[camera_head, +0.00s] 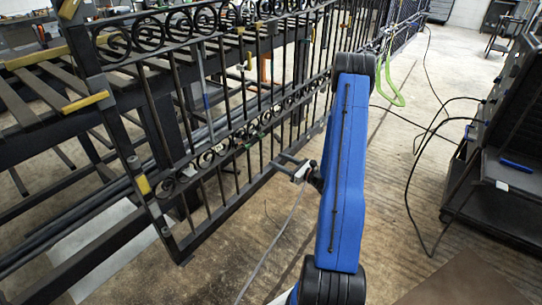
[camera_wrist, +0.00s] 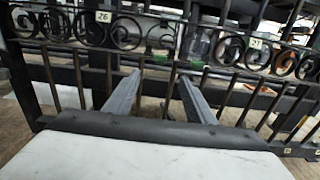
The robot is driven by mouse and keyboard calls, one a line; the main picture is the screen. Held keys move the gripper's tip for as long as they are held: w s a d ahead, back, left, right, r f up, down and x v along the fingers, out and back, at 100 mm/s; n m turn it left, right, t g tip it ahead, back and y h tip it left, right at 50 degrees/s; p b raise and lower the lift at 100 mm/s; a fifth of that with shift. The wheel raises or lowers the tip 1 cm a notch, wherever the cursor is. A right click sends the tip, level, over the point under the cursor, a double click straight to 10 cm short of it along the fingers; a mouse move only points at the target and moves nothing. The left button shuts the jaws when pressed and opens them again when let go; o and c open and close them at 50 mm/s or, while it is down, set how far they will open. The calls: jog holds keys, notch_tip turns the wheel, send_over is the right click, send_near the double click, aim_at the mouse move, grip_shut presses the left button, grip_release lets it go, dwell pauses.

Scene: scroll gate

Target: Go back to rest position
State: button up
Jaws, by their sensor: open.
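The black scroll gate (camera_head: 225,125) stands upright at left and centre in the head view, with bands of scrolls at the top and partway down its bars. In the wrist view the gate's scroll band (camera_wrist: 150,32) runs across the top, with small number tags on it. My gripper (camera_head: 281,168) is in front of the gate's lower bars, beside the blue arm link. In the wrist view my gripper (camera_wrist: 155,95) has its two grey fingers spread apart with nothing held between them. Gate bars show behind the fingers. I cannot tell whether the fingertips touch the bars.
A dark slatted workbench (camera_head: 40,100) stands behind the gate at left. A black cart (camera_head: 510,190) stands at right, with black cables (camera_head: 425,185) hanging to the floor. A green hose (camera_head: 393,90) hangs near the gate's far end. Concrete floor (camera_head: 400,230) is open between gate and cart.

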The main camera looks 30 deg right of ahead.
jog(key=shift+r, duration=0.1)
jog(key=s+a+r+n+g+y, duration=0.2)
jog(key=s+a+r+n+g, duration=0.35)
jog(key=a, duration=0.45)
jog(key=s+a+r+n+g+y, duration=0.2)
jog(key=s+a+r+n+g, duration=0.15)
jog(key=a+r+n, duration=0.45)
jog(key=s+a+r+n+g+y, duration=0.3)
jog(key=a+r+n+g, duration=0.15)
jog(key=a+r, duration=0.55)
jog(key=s+a+r+n+g+h, duration=0.1)
jog(key=s+a+n+g+h, duration=0.2)
jog(key=s, duration=0.4)
jog(key=s+a+r+n+h, duration=0.2)
jog(key=s+a+n+h, duration=0.15)
jog(key=s, duration=0.35)
jog(key=s+d+r+n+t+h, duration=0.2)
jog(key=s+d+n+h, duration=0.1)
jog(key=s, duration=0.2)
jog(key=s+d+r+n+t+h, duration=0.2)
jog(key=s+d+r+n+h, duration=0.1)
jog(key=s+n, duration=0.1)
jog(key=shift+s+d+r+h, duration=0.35)
jog(key=shift+s, duration=0.45)
jog(key=shift+n, duration=0.25)
